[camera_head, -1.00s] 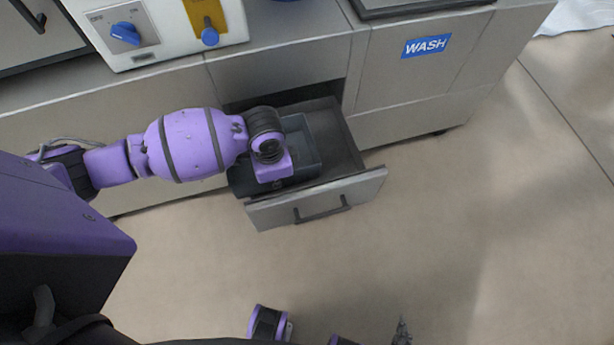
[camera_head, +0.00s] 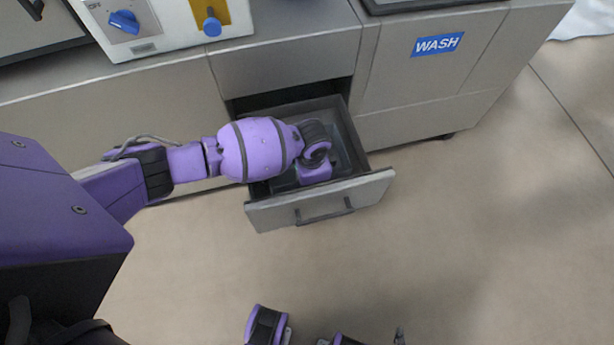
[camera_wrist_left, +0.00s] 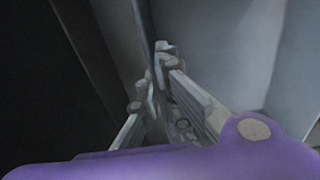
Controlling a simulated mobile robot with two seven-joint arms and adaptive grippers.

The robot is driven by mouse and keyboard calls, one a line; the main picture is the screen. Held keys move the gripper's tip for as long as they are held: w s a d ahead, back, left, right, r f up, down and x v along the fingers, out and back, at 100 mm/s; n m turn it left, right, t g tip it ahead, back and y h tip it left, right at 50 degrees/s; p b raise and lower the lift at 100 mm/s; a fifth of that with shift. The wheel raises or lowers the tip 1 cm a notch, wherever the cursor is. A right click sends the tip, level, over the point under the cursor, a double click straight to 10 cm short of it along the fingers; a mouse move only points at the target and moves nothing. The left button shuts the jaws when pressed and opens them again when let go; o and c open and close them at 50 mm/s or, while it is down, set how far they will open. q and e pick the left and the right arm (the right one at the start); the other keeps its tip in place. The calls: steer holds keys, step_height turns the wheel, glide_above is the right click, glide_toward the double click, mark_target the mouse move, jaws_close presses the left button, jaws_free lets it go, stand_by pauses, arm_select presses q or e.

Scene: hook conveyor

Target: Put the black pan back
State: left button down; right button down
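The black pan (camera_head: 340,152) is a dark rectangular container inside the open drawer (camera_head: 320,203). My left arm covers much of it. My left gripper points down into the drawer, and its fingers are hidden in the head view. In the left wrist view my left gripper (camera_wrist_left: 158,78) has its fingers close together on both sides of a thin upright wall, which looks like the pan's wall (camera_wrist_left: 147,30). I cannot tell whether the pan rests on the drawer floor. Only a dark tip of my right gripper (camera_head: 399,336) shows at the bottom edge.
The drawer sits under a grey counter (camera_head: 285,60) and is pulled out, its front and handle facing me. A control panel (camera_head: 165,25) with blue knobs stands on the counter. A blue WASH label (camera_head: 437,44) marks the cabinet at right. The floor (camera_head: 450,220) in front is clear.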

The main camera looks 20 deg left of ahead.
arm_select(q)
steer(key=shift+w+r, duration=0.1)
steer(key=c, duration=2)
jaws_free()
step_height(320, 180, up, 11)
steer(key=shift+p, duration=1.2)
steer(key=shift+s+r, duration=0.2)
steer(key=shift+r, duration=0.3)
